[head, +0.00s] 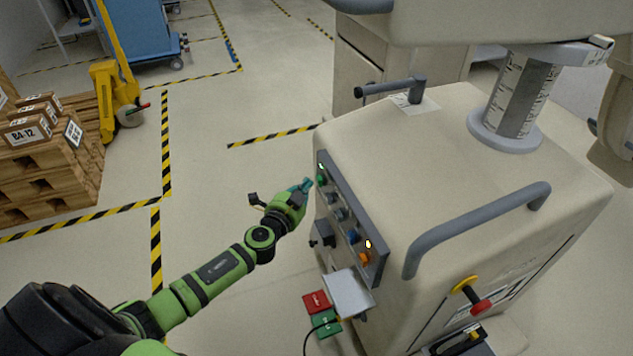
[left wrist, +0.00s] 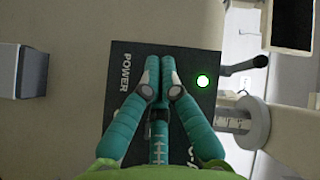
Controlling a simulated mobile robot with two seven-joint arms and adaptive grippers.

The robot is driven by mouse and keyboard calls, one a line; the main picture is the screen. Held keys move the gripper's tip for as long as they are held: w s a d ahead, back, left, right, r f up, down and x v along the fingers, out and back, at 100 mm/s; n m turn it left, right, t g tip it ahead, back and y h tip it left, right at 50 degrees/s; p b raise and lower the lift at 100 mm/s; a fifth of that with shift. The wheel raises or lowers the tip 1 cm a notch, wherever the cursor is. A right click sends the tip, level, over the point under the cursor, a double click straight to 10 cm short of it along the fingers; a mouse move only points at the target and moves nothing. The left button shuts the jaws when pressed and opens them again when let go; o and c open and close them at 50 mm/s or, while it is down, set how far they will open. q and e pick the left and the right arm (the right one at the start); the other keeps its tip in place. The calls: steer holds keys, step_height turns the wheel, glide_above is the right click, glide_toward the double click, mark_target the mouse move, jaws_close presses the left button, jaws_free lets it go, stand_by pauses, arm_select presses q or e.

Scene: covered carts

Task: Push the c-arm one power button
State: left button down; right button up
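The c-arm (head: 450,150) is a large cream cart with a dark control panel (head: 352,222) on its side. A green power button (head: 321,181) sits at the panel's upper end beside a lit green lamp (head: 321,167). My left gripper (head: 307,185) is at that end of the panel, close to the button. In the left wrist view its teal fingers (left wrist: 160,68) are together, pointing at the panel marked POWER (left wrist: 124,72); the fingers hide the button there. The green lamp (left wrist: 203,81) glows to their right. I cannot tell whether the fingertips touch the button. My right gripper is not in view.
A grey handle (head: 478,228) and a red knob (head: 481,307) are on the cart. A white tray (head: 347,293) juts out below the panel, above red and green pedals (head: 318,303). Stacked boxes on pallets (head: 45,150) stand left. The floor between is clear.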

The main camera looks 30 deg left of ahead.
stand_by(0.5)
arm_select(q)
steer(key=shift+w+d, duration=0.3)
steer(key=shift+w, duration=0.05)
steer(key=shift+w+d, duration=0.15)
steer(key=shift+w, duration=0.05)
stand_by(0.4)
steer(key=shift+s, duration=0.1)
steer(key=shift+s+a, duration=0.4)
steer(key=shift+s, duration=0.05)
steer(key=shift+a, duration=0.1)
steer(key=shift+s+a+b, duration=0.3)
steer(key=shift+s+a, duration=0.65)
steer(key=shift+s, duration=0.2)
steer(key=shift+s+a+b, duration=0.3)
steer(key=shift+s+a, duration=0.65)
steer(key=shift+s, duration=0.2)
